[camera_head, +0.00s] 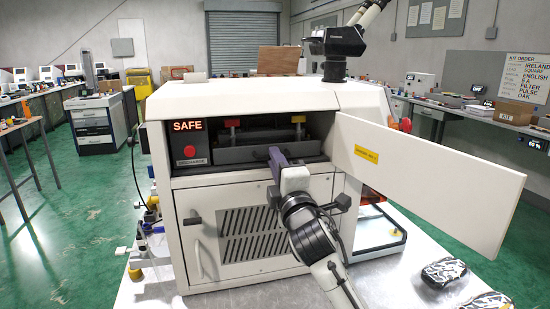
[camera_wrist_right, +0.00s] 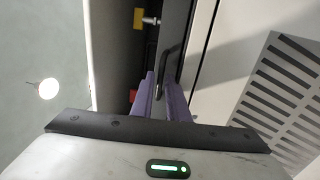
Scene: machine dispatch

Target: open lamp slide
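The lamp slide (camera_head: 240,154) is a dark drawer-like unit in the upper bay of a white machine. It looks pushed in. Its dark bar handle (camera_wrist_right: 172,64) shows in the right wrist view at the fingertips. My right gripper (camera_head: 277,155) has purple fingers and reaches the front of the slide from below right. In the right wrist view its two fingers (camera_wrist_right: 163,88) lie close together at the handle's near end. I cannot tell whether they are shut on it. My left gripper is not in view.
A white door panel (camera_head: 440,185) stands open to the right of the bay. A lit SAFE sign (camera_head: 188,126) and a red button (camera_head: 190,151) sit left of the slide. Red and yellow knobs (camera_head: 232,122) show above it. A vented lower door (camera_head: 253,234) is closed below.

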